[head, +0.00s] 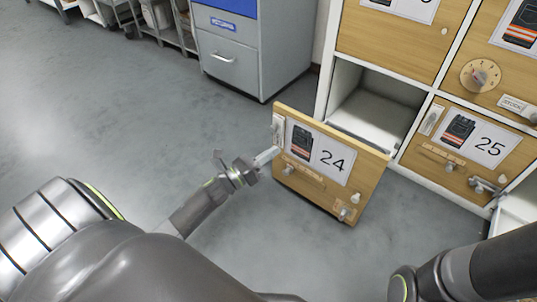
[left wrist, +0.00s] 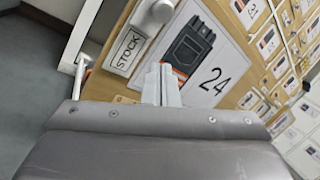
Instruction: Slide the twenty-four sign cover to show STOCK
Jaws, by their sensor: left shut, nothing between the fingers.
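The locker door 24 (head: 333,182) stands swung open, with a picture label and the number 24. Its sign (head: 278,130) is a small pale plate at the door's upper left edge. In the left wrist view the word STOCK shows on the sign (left wrist: 126,50), and a grey rounded knob (left wrist: 153,12) sits at one end of it. My left gripper (head: 268,156) is shut and empty, its tips close to the door face just below the sign. The tips (left wrist: 161,84) also show beside the label; I cannot tell whether they touch. My right gripper is out of frame.
An empty white compartment (head: 375,108) is behind the open door. Door 25 (head: 475,150) is closed to its right, with another STOCK sign (head: 518,106) above. A grey cabinet (head: 228,52) stands at the back. The floor to the left is clear.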

